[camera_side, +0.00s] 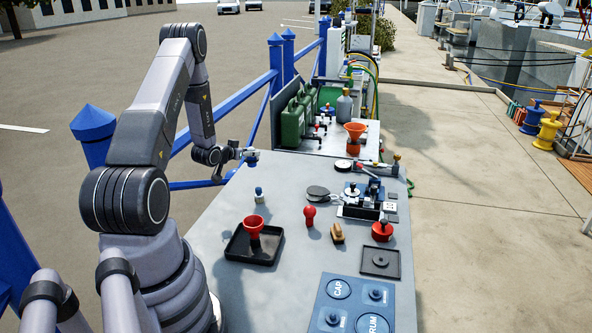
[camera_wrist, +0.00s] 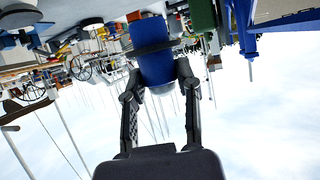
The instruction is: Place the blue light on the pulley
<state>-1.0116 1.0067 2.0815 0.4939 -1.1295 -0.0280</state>
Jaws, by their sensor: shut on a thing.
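My gripper (camera_side: 240,154) is raised over the left edge of the grey table. It is shut on a blue cylindrical thing with a dark band and a pale rounded end, which looks like the blue light (camera_wrist: 153,50); it also shows small in the side view (camera_side: 251,157). In the wrist view the fingers (camera_wrist: 160,85) clasp its sides. A dark round disc with a pale loop, perhaps the pulley (camera_side: 317,192), lies on the table to the right, well apart from the gripper. I cannot be sure which part is the pulley.
On the table (camera_side: 215,225) are a black tray (camera_side: 238,247) with a red funnel-like cup, a small blue-topped piece (camera_side: 259,194), a red knob (camera_side: 309,215), a wooden-handled brush (camera_side: 338,234) and winch fittings (camera_side: 362,205). Green cans (camera_side: 293,122) stand behind; a blue railing runs along the left.

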